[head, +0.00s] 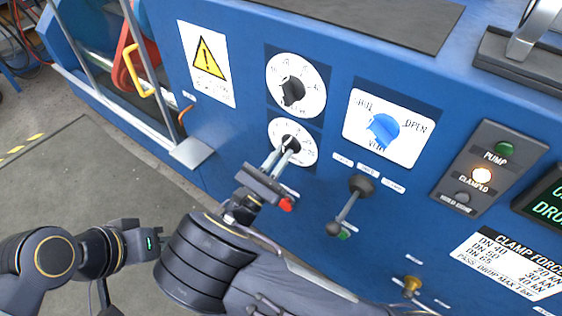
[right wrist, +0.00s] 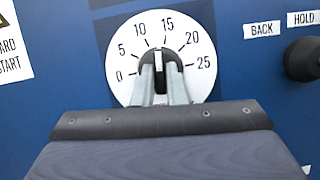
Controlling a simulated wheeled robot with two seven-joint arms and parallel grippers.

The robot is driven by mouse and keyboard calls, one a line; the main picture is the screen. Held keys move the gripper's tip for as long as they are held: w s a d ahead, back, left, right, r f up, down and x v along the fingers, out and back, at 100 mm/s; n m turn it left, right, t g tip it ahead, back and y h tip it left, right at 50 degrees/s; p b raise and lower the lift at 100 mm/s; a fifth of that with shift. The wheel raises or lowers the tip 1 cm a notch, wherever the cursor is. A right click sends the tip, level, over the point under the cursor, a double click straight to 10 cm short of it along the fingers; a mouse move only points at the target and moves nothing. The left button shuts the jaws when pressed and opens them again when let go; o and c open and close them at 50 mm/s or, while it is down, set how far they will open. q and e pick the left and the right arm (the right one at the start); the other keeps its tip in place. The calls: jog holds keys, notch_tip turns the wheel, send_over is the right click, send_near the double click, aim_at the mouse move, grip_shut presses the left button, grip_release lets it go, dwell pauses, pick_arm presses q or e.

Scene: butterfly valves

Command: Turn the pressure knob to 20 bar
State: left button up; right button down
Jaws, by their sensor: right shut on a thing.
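The pressure knob (right wrist: 154,62) is black with a white pointer line, at the middle of a round white dial (right wrist: 122,75) marked 0 to 25. Its pointer stands nearly straight up, between 10 and 15. In the head view this dial (head: 308,150) is the lower of two on the blue panel. My right gripper (head: 285,148) reaches it from below. Its fingers (right wrist: 160,86) are shut on the knob, one on each side, and hide the knob's lower part.
A similar dial (head: 309,88) with a black knob sits just above. To the right are a blue valve knob (head: 382,131), a black lever (head: 350,205) and a grey button box (head: 488,170). A yellow handle (head: 133,72) stands at the left. The floor at lower left is clear.

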jog(key=m+g+h+b, duration=0.1)
jog(key=m, duration=0.3)
jog(key=m+g+h+b, duration=0.1)
jog(key=m+g, duration=0.1)
jog(key=m, duration=0.2)
jog(key=shift+w+a+f+b, duration=0.1)
jog(key=shift+a+f+b, duration=0.1)
jog(key=shift+b, duration=0.1)
jog(key=shift+a+r+m+g+h+b, duration=0.15)
jog(key=shift+m+g+b, duration=0.4)
jog(key=shift+m, duration=0.75)
jog(key=shift+d+r+m+g+h+b, duration=0.2)
jog(key=shift+m+g, duration=0.55)
jog(key=shift+m, duration=0.55)
jog(key=shift+f, duration=0.1)
jog(key=c, duration=1.5)
grip_release()
jog(key=shift+o, duration=0.2)
jog(key=shift+w, duration=0.1)
jog(key=shift+a, duration=0.2)
